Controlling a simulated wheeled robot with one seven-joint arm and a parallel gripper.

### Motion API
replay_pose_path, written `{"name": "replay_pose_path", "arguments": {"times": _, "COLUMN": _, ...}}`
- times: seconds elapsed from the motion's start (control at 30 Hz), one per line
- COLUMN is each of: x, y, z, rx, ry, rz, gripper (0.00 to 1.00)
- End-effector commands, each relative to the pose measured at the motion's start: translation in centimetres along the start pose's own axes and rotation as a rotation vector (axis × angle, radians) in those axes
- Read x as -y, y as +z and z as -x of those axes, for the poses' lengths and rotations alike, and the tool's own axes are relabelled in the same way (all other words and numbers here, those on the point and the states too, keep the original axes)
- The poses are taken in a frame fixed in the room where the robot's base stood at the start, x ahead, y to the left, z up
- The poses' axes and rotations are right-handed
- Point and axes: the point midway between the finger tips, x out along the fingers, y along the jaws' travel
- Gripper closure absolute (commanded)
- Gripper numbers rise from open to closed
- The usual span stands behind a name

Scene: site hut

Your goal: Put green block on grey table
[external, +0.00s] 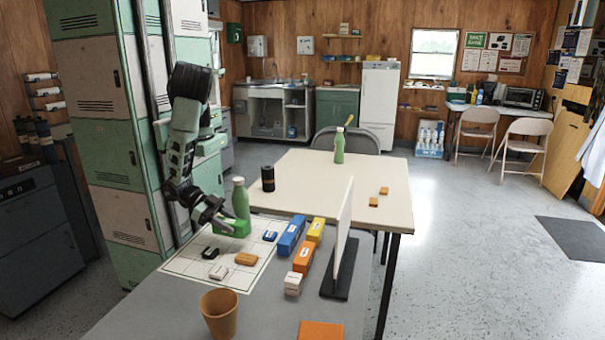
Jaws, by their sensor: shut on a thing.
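The green block (236,228) is at the fingertips of my gripper (221,223), which is shut on it. It shows over the far edge of the white gridded sheet, in front of a green bottle (240,196). I cannot tell whether the block touches the surface below it. The grey table (140,318) is the nearer table, and the sheet (188,264) lies on it. My fingers hide part of the block.
Black, white, orange and blue (270,236) small blocks lie on the sheet. Blue (291,236), yellow and orange boxes stand right of it, beside an upright white panel (342,222). A tan cup (219,313) stands in front. The cream table (300,170) adjoins behind.

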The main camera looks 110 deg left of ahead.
Motion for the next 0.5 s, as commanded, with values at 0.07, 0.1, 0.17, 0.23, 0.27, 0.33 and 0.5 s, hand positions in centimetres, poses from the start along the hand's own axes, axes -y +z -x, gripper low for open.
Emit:
{"name": "replay_pose_path", "arguments": {"times": 0.07, "x": 0.0, "y": 0.6, "z": -0.3, "rx": 0.001, "ry": 0.000, "rz": -0.002, "gripper": 0.94}}
{"name": "replay_pose_path", "arguments": {"times": 0.1, "x": 0.0, "y": 1.1, "z": -0.6, "rx": 0.001, "ry": 0.000, "rz": -0.002, "gripper": 0.94}}
{"name": "replay_pose_path", "arguments": {"times": 0.17, "x": 0.0, "y": 1.9, "z": -1.0, "rx": 0.001, "ry": 0.000, "rz": -0.003, "gripper": 0.94}}
{"name": "replay_pose_path", "arguments": {"times": 0.23, "x": 0.0, "y": 2.7, "z": -1.5, "rx": 0.000, "ry": 0.000, "rz": -0.002, "gripper": 0.94}}
{"name": "replay_pose_path", "arguments": {"times": 0.27, "x": 0.0, "y": 3.0, "z": -1.6, "rx": 0.000, "ry": 0.000, "rz": -0.001, "gripper": 0.94}}
{"name": "replay_pose_path", "arguments": {"times": 0.33, "x": 0.0, "y": 3.5, "z": -1.9, "rx": 0.000, "ry": 0.001, "rz": -0.001, "gripper": 0.94}}
{"name": "replay_pose_path", "arguments": {"times": 0.5, "x": 0.0, "y": 3.6, "z": -2.0, "rx": -0.001, "ry": 0.001, "rz": 0.000, "gripper": 0.94}}
